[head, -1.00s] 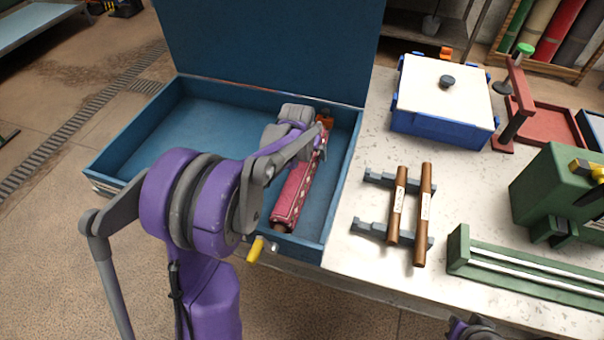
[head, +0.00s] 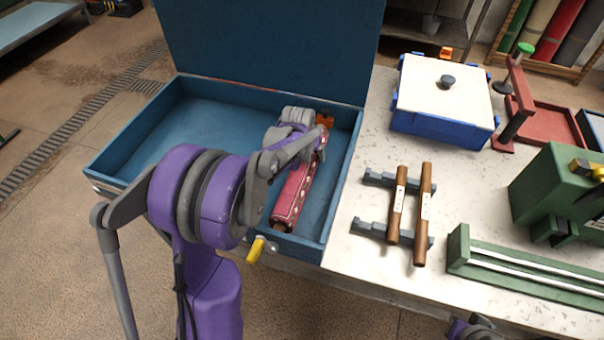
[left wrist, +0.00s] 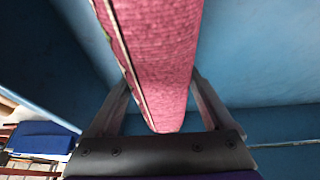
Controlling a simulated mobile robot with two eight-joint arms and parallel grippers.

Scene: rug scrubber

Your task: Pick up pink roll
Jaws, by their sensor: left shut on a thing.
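The pink roll (head: 295,194) has a patterned edge and lies lengthwise inside the right part of the open blue case (head: 345,180). My left gripper (head: 312,140) reaches over the case wall to the roll's upper half. In the left wrist view the pink roll (left wrist: 158,60) runs between the two fingers of my left gripper (left wrist: 160,105), which is shut on it. The far end of the roll is partly hidden by the gripper in the head view. I cannot tell whether the roll is clear of the case floor. Only a bit of my right arm shows at the bottom edge.
The case lid (head: 265,45) stands upright behind. On the table to the right are a rack with two brown rods (head: 424,215), a blue box with a white lid (head: 443,95), a green machine (head: 555,195) and a red stand (head: 515,105). The case's left half is empty.

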